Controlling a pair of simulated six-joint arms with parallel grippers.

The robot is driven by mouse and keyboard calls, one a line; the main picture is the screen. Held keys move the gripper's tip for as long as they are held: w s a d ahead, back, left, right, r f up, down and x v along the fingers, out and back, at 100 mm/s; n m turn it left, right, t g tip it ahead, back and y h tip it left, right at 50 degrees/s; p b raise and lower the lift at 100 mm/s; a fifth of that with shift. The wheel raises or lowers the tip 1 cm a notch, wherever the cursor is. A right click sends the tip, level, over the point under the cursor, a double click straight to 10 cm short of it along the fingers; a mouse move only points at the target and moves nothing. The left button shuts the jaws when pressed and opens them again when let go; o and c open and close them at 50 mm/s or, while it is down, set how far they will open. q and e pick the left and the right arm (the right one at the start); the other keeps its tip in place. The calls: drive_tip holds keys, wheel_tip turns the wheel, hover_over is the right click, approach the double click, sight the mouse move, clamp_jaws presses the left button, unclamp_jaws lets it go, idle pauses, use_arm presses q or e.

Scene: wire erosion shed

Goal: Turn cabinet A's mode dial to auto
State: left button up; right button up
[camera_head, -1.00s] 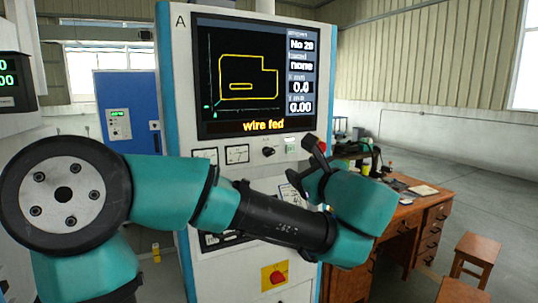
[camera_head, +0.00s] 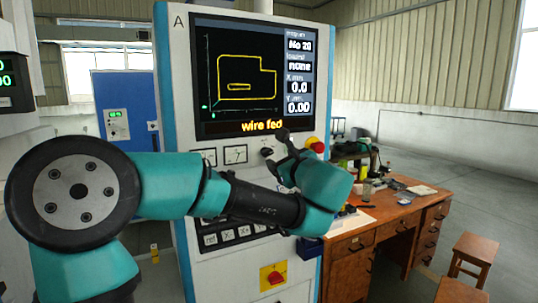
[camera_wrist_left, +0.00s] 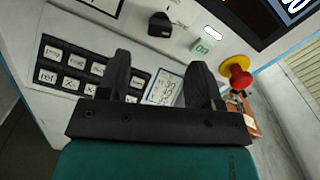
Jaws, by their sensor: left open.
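Cabinet A (camera_head: 182,90) is a white panel with blue edges, marked with a letter A at its top left. A black dial (camera_head: 267,151) sits below its screen, and it also shows in the left wrist view (camera_wrist_left: 160,24). Its markings are too small to read. My left gripper (camera_head: 277,147) is open and empty, in front of the panel close to the dial. In the left wrist view the two dark fingers (camera_wrist_left: 160,66) are spread apart, and the dial lies beyond them, clear of both. My right gripper is not in view.
A red mushroom button on a yellow collar (camera_head: 316,146) is right of the dial. The screen (camera_head: 255,80) reads "wire fed". A keypad (camera_wrist_left: 88,70) lies below the dial. A red switch on a yellow plate (camera_head: 273,276) is lower. A wooden desk (camera_head: 385,232) stands at right.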

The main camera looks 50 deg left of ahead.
sight(269, 153)
use_arm(q)
drive_tip(key=x, duration=0.8)
drive_tip(key=shift+a, duration=0.1)
drive_tip(key=shift+c, duration=0.3)
drive_tip(key=c, duration=0.9)
